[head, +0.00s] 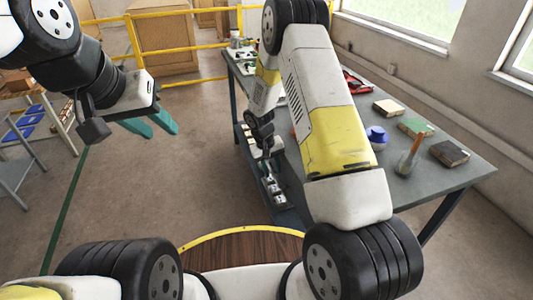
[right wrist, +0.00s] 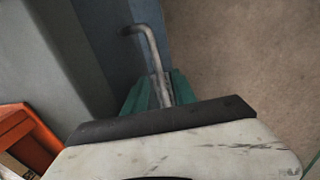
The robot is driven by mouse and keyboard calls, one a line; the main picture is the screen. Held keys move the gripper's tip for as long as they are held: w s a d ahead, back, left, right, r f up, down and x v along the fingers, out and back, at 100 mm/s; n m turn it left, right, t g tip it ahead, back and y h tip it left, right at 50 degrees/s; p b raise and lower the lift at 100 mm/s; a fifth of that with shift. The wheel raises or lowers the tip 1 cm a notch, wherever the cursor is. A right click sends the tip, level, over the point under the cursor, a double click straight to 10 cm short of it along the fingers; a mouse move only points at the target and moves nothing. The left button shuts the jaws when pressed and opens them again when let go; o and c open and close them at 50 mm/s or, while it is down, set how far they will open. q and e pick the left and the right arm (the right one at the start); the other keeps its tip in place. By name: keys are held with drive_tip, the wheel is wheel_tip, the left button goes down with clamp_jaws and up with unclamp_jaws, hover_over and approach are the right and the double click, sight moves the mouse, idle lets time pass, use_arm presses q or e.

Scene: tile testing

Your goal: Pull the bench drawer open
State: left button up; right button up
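A bent metal handle (right wrist: 148,45) stands out from a blue-grey panel (right wrist: 95,35) in the right wrist view; the panel looks like the drawer front. The teal fingers of my right gripper (right wrist: 160,92) lie on both sides of the handle bar, close against it. In the head view my right arm hides most of the drawer area at the near side of the bench (head: 455,180). I cannot tell how far the drawer stands out. My left gripper (head: 150,122) is open and empty, with its teal fingers apart, over the floor left of the bench.
On the bench top are a blue-lidded jar (head: 376,136), an orange-handled tool (head: 410,150), a dark block (head: 449,153) and other tile-like blocks. An orange box (right wrist: 28,135) shows at left in the right wrist view. The floor between the bench and the left rack is clear.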

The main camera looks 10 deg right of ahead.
drive_tip(key=shift+c, duration=0.2)
clamp_jaws()
idle(1.1)
